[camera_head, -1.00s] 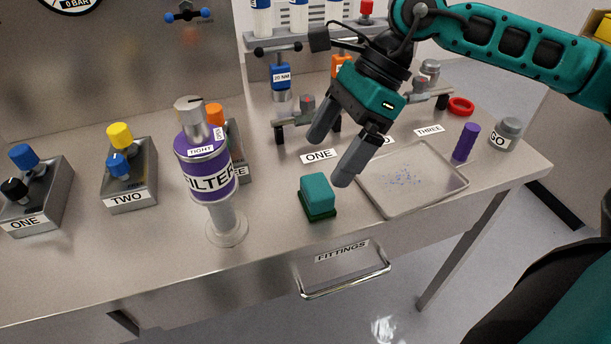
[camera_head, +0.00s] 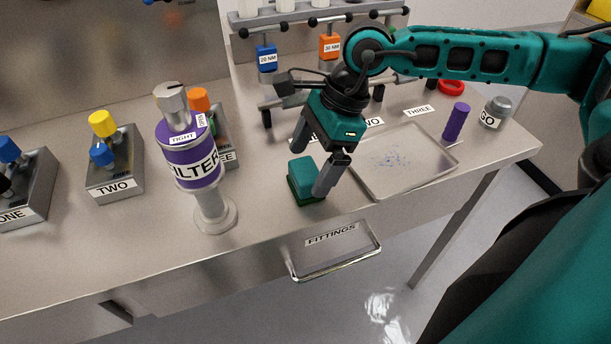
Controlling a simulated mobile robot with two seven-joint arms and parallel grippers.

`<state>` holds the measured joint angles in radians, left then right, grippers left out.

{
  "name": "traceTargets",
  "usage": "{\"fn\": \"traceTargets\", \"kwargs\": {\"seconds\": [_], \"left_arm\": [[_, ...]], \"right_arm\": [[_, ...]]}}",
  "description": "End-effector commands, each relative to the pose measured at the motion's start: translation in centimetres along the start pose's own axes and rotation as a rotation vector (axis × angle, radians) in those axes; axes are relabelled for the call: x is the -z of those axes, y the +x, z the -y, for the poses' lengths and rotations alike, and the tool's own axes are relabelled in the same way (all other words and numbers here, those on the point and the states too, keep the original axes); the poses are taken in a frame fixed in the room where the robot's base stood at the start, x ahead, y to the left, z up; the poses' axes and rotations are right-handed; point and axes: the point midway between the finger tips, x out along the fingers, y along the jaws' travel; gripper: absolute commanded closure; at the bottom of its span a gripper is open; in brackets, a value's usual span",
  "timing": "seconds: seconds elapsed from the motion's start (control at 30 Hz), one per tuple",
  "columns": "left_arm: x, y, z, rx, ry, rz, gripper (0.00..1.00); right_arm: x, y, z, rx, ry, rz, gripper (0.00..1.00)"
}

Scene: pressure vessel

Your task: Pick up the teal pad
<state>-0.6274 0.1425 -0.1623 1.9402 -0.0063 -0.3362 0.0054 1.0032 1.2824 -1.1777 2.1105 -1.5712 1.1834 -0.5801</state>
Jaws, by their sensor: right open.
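The teal pad (camera_head: 302,172) is a small block with a darker green base, standing on the steel bench (camera_head: 262,225) near its front edge. My right gripper (camera_head: 309,172) points down at the pad with its two grey fingers apart. One finger is behind the pad and the other is at its right front side, partly covering it. I cannot tell whether either finger touches the pad. My left gripper does not show.
The purple filter (camera_head: 190,162) stands left of the pad. A shallow tray (camera_head: 425,183) lies to the right, with a purple cylinder (camera_head: 456,121) and the GO button (camera_head: 495,112) beyond. The FITTINGS drawer handle (camera_head: 338,268) juts out below the bench edge.

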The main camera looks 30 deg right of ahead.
Motion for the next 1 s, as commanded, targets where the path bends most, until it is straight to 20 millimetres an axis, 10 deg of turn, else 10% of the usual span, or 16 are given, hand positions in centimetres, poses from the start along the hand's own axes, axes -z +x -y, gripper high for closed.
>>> {"fn": "traceTargets", "kwargs": {"seconds": [0.47,1.0], "left_arm": [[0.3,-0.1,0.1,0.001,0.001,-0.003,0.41],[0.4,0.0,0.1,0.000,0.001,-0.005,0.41]], "right_arm": [[0.1,3.0,0.1,0.000,0.001,0.000,0.02],[0.0,2.9,0.1,0.000,0.001,0.000,0.53]]}}
